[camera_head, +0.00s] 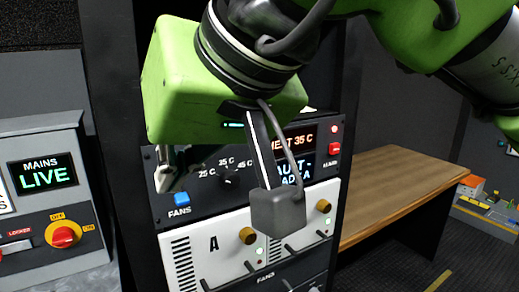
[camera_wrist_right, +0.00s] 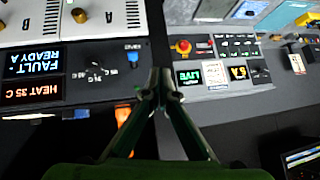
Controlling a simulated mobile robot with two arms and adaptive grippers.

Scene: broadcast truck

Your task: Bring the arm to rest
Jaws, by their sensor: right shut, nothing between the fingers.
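My right arm comes in from the upper right in the head view, with its green wrist in front of the equipment rack. My right gripper (camera_head: 172,172) shows in part under the wrist, in front of the rack's control panel (camera_head: 222,190). In the right wrist view the gripper (camera_wrist_right: 158,78) has its two fingertips together, shut and empty. It appears apart from the panel. My left gripper is in neither view.
The rack has a blue fans button (camera_head: 182,198), a dial and white modules with brass knobs (camera_head: 247,236). A grey mains box (camera_head: 50,200) with a red knob (camera_head: 63,237) stands at left. A wooden desk (camera_head: 390,185) is at right, with dark floor before it.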

